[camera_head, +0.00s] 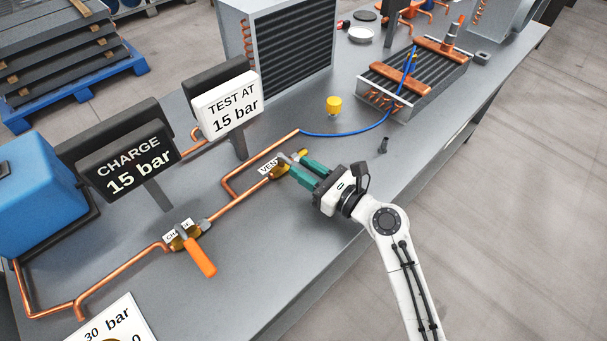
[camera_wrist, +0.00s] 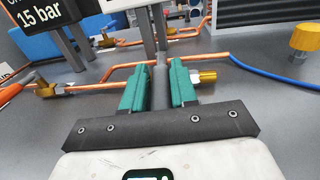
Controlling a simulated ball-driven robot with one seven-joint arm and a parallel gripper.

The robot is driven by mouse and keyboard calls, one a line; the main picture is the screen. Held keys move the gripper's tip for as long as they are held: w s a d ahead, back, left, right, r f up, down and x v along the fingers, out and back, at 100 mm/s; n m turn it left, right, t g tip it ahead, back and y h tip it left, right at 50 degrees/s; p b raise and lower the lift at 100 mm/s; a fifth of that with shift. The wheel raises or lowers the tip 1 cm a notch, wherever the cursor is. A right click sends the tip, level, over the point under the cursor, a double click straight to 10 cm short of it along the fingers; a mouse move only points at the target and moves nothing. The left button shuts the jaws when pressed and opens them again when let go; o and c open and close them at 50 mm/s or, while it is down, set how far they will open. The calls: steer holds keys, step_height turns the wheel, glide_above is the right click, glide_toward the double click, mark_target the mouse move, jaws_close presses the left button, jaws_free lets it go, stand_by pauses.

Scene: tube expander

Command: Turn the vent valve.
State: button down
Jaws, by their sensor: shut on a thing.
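The vent valve (camera_head: 280,170) sits on the copper pipe beside a white VENT label (camera_head: 267,167). Its brass outlet shows in the wrist view (camera_wrist: 204,76), just right of my fingers. My gripper (camera_head: 293,162) has teal fingers and reaches the valve from the right. In the wrist view my gripper (camera_wrist: 160,84) is shut on a grey bar, which appears to be the valve's handle (camera_wrist: 160,86). The fingers hide much of the valve body and handle in the head view.
The charge valve with an orange handle (camera_head: 201,258) stands at lower left. Signs reading CHARGE 15 bar (camera_head: 127,165) and TEST AT 15 bar (camera_head: 229,104) stand behind the pipes. A blue hose (camera_head: 350,133) and yellow cap (camera_head: 334,106) lie beyond my gripper. Bench (camera_head: 300,250) front is clear.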

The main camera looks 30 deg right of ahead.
steer(key=n+g+y, duration=0.1)
steer(key=w+d+n+g+y+b, duration=0.1)
steer(key=y, duration=0.1)
steer(key=d+n+g+y, duration=0.1)
steer(key=shift+w+d+n+y, duration=0.2)
steer(key=shift+w+n+y, duration=0.1)
steer(key=shift+n+y, duration=0.1)
steer(key=shift+w+d+n+g+y, duration=0.2)
steer(key=shift+w+n+g+y, duration=0.1)
steer(key=shift+n+g+y, duration=0.45)
steer(key=shift+w+d+n+g+y, duration=0.3)
steer(key=shift+n+g+y, duration=0.25)
steer(key=shift+g, duration=0.45)
steer(key=shift+w+d+n+g+y, duration=0.15)
steer(key=shift+w+n+g+y, duration=0.15)
steer(key=shift+n+g+y, duration=0.45)
steer(key=c, duration=1)
jaws_free()
steer(key=shift+o, duration=0.2)
steer(key=b+v, duration=0.1)
steer(key=v, duration=0.9)
steer(key=shift+d+r, duration=0.1)
steer(key=shift+d, duration=0.3)
steer(key=shift+c, duration=0.4)
